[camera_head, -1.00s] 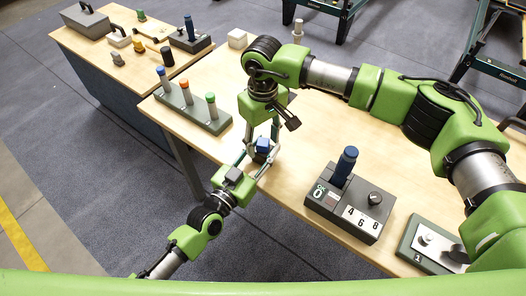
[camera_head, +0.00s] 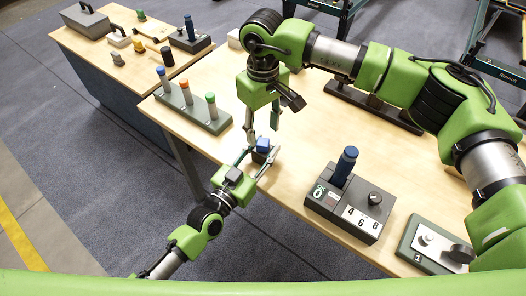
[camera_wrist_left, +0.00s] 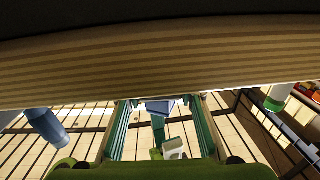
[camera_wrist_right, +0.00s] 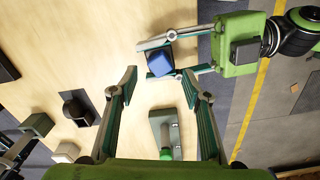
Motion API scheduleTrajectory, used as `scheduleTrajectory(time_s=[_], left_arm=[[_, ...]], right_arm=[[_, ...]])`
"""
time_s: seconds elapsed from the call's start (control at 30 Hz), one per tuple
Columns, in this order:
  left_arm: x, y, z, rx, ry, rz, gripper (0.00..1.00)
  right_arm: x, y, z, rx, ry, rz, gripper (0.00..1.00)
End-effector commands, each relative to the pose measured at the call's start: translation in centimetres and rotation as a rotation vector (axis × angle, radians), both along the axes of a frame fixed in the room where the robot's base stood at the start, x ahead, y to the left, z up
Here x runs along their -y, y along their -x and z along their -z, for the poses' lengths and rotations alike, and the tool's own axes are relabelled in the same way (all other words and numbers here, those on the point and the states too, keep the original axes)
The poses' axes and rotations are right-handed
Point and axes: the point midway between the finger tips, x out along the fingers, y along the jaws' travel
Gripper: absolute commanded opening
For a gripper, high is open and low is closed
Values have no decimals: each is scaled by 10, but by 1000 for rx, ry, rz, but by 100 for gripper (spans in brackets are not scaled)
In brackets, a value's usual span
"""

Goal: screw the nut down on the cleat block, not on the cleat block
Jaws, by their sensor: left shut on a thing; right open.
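A blue block-shaped piece (camera_head: 263,145), with something dark beneath it, is held at the table's front edge. I cannot tell whether it is the nut. My left gripper (camera_head: 262,155) is shut on it; it also shows in the left wrist view (camera_wrist_left: 158,107) and the right wrist view (camera_wrist_right: 160,62). My right gripper (camera_head: 263,132) is open and empty just above it, fingertips pointing down; its open fingers show in the right wrist view (camera_wrist_right: 158,82). I cannot tell which thing is the cleat block. A long dark bar-like piece (camera_head: 350,98) lies partly behind my right arm.
A grey rack (camera_head: 212,126) with blue, orange and green posts stands left on the table. A dark box (camera_head: 322,205) with a blue handle, knob and number tiles stands right, beside a panel (camera_head: 410,236) marked 1. A second table (camera_head: 75,45) is at the back left.

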Motion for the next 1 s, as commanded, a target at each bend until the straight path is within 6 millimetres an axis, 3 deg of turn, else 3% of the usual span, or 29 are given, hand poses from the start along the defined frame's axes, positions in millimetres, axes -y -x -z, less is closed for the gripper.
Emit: scheduleTrajectory(time_s=[0.23,0.6,0.77,1.0], left_arm=[[0,0,0,-1,-1,0,0],[0,0,0,0,-1,0,0],[0,0,0,0,-1,0,0],[0,0,0,0,-1,0,0]], right_arm=[[0,0,-27,1,0,-209,44],[0,0,-29,0,0,-237,44],[0,1,-16,-2,0,-235,44],[1,1,21,-2,0,-234,44]])
